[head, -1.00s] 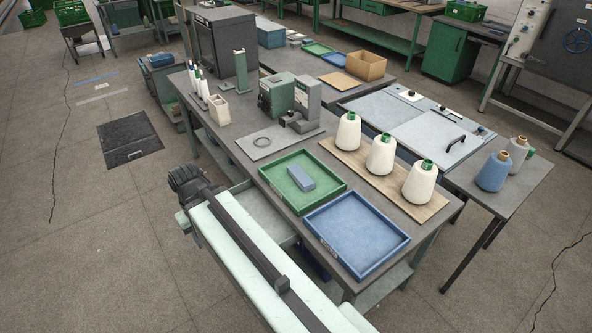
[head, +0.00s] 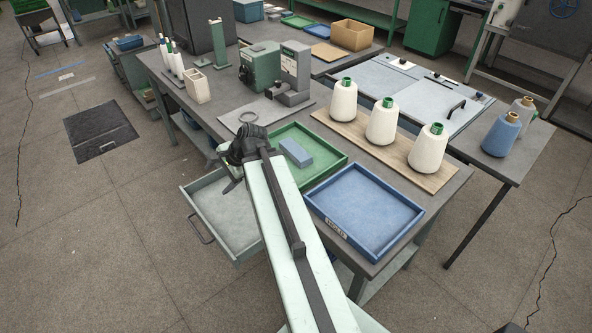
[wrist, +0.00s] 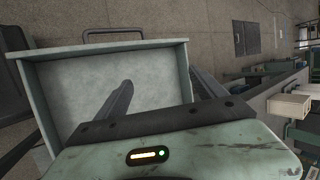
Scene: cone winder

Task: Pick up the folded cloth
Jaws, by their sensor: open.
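The folded cloth (head: 296,152), a small blue-grey block shape, lies in the green tray (head: 334,170) on the workbench in the head view. My gripper (head: 233,182) is at the end of the arm, left of the green tray and over the open drawer. In the wrist view my gripper (wrist: 162,80) has its two fingers spread apart with nothing between them. The cloth does not show in the wrist view. My arm covers part of the green tray's left side in the head view.
The open, empty drawer (head: 226,222) juts from the workbench's front; it also fills much of the wrist view (wrist: 75,95). A blue tray (head: 363,206) sits right of the green one. White yarn cones (head: 382,122) stand on a wooden board behind.

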